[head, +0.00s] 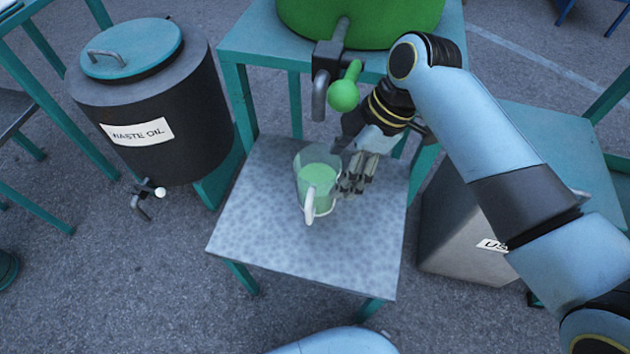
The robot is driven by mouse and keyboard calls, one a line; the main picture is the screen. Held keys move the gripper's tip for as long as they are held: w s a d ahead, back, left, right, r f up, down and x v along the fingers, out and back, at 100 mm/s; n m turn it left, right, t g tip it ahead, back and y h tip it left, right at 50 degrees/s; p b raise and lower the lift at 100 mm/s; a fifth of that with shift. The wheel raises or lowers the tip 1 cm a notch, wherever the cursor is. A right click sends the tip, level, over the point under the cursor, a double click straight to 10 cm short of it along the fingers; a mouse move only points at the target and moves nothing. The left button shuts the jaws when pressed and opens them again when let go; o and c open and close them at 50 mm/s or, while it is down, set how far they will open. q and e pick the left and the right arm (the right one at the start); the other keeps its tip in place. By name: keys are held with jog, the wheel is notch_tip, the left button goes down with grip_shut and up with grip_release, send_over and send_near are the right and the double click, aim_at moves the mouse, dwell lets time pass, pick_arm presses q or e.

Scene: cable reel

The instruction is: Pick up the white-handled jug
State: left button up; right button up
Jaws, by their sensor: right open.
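The white-handled jug (317,174) stands upright on a low grey-topped table (262,240). It is clear and holds green liquid. Its white handle (310,206) faces the front of the table. My right gripper (352,180) is open at the jug's right side, its fingers close to the jug wall. I cannot tell whether they touch it. My left gripper is not in view.
A green tank (365,20) with a tap (330,75) and green ball lever (344,95) overhangs behind the jug. A waste oil drum (150,100) stands left. A grey bin (455,225) stands right. The table's front half is clear.

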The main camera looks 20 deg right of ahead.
aim_at(315, 193)
jog(key=b+x, duration=0.3)
jog(key=x, duration=0.7)
jog(key=shift+w+f, duration=0.2)
jog(key=shift+w, duration=0.1)
jog(key=shift+c, duration=0.6)
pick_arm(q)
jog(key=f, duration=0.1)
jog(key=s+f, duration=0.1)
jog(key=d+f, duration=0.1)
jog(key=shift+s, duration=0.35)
pick_arm(e)
jog(key=shift+r, duration=0.1)
grip_shut()
